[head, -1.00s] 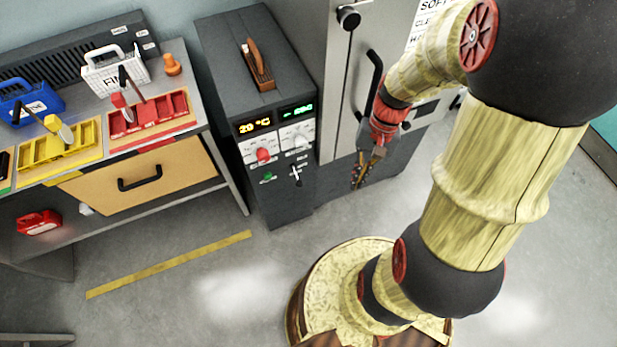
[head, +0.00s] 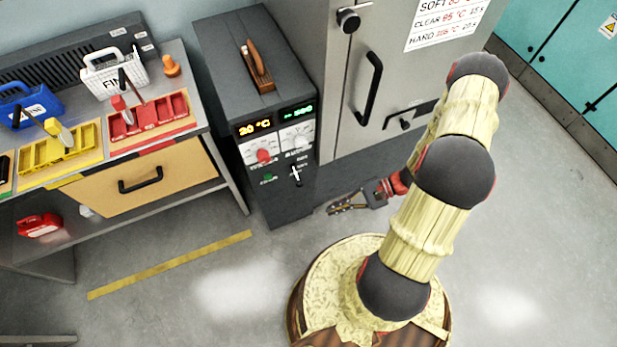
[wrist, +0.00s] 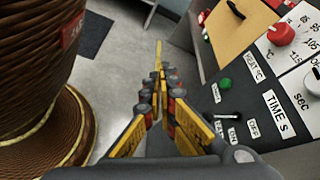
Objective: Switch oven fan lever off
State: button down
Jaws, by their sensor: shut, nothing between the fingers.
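The dark grey control unit (head: 290,205) stands left of the tall grey oven cabinet. The fan lever (head: 296,176) is a small pale lever low on the unit's front, right of a green button (head: 268,177). In the wrist view the lever (wrist: 237,116) shows at the right, close to FAN, ON and OFF labels. I cannot tell surely which label it points to. My gripper (head: 331,210) is shut and empty, low in front of the cabinet, right of and below the lever, not touching it. In the wrist view my gripper (wrist: 159,72) points past the panel's left side.
The panel also carries a red knob (head: 264,156) and a white knob (head: 299,141). The cabinet door has a black handle (head: 369,88). The floor before the unit is clear.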

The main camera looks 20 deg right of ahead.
notch_tip(320, 180, down, 6)
jog(key=w+a+m+t, duration=0.1)
jog(key=w+m+t, duration=0.1)
jog(key=t, duration=0.2)
jog(key=n+t+h, duration=0.4)
jog(key=t, duration=0.2)
send_near(297, 178)
jog(key=d+f, duration=0.3)
jog(key=d, duration=0.2)
jog(key=shift+s, duration=0.4)
jog(key=shift+a, duration=0.1)
jog(key=b+x, duration=0.2)
jog(key=x, duration=0.8)
jog(key=shift+r, duration=0.25)
jog(key=shift+a+r, duration=0.1)
jog(key=shift+s+r+m+p, duration=0.15)
jog(key=shift+m+p, duration=0.15)
jog(key=shift+p, duration=0.25)
